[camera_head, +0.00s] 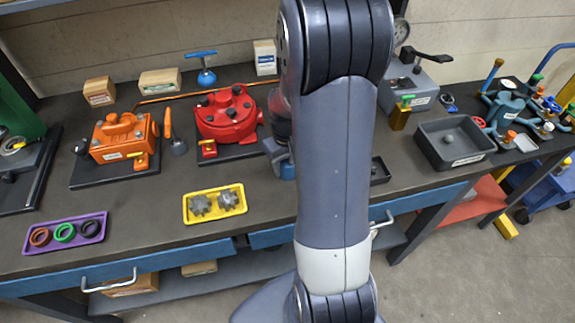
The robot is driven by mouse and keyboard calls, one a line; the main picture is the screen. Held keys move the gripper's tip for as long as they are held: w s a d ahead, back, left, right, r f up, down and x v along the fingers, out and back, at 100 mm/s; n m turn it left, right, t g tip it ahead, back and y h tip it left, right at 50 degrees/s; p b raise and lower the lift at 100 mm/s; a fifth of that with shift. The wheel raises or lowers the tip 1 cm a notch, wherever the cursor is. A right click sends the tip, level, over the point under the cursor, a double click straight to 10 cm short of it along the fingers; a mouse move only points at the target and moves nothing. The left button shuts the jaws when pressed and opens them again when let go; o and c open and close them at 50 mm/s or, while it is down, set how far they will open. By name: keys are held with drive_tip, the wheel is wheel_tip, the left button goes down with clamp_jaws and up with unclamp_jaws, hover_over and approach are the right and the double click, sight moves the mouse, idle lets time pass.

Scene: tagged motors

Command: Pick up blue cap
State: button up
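A small blue piece (288,171), which may be the blue cap, shows low beside my arm at the middle of the bench. It is mostly hidden by my arm and gripper, so I cannot tell its full shape. My gripper (279,152) is partly visible at the left edge of my arm, directly above and close to this blue piece. My arm link hides most of the gripper and its fingers. I cannot tell whether it touches or holds the blue piece.
A red motor (228,117) stands just left of my gripper, with an orange motor (122,137) farther left. A yellow tray (187,216) with gears and a purple tray (32,250) with rings lie near the front edge. A grey bin (428,151) stands right.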

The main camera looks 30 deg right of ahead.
drive_tip(key=c, duration=0.5)
